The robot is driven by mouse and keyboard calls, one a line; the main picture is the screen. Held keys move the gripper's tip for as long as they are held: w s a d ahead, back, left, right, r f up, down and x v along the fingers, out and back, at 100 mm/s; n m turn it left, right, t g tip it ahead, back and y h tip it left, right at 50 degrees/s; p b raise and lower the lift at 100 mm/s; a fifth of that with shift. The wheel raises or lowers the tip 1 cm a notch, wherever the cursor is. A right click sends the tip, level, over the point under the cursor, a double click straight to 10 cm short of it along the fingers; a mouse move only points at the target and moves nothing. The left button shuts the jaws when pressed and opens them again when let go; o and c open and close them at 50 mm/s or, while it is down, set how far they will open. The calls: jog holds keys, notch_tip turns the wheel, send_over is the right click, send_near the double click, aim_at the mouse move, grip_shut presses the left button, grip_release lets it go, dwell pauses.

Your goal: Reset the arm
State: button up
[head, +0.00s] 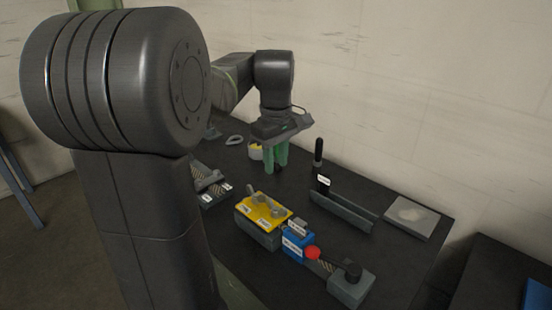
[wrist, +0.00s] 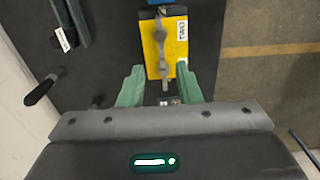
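My gripper (head: 276,166) has green fingers pointing down above the dark table, behind the yellow-topped block (head: 262,208). In the wrist view my gripper (wrist: 160,82) has its fingers spread wide apart with nothing held between them. The yellow-topped block (wrist: 155,48) lies below and beyond the fingertips in that view, with grey linked metal parts on its top. My arm is bent over the table, and part of it fills the left of the head view.
A blue block (head: 297,245), a red knob (head: 313,253) and a grey block (head: 350,287) with a black crank stand at the front. A long grey rail (head: 343,211), an upright black handle (head: 318,155) and a pale plate (head: 411,217) are to the right. A wall stands behind.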

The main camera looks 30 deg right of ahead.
aim_at(276, 203)
jog(key=shift+f, duration=0.1)
dwell(0.3)
notch_tip(276, 203, down, 13)
jog(key=shift+f, duration=0.45)
jog(key=shift+r+n, duration=0.1)
jog(key=shift+n, duration=0.2)
jog(key=shift+r, duration=0.1)
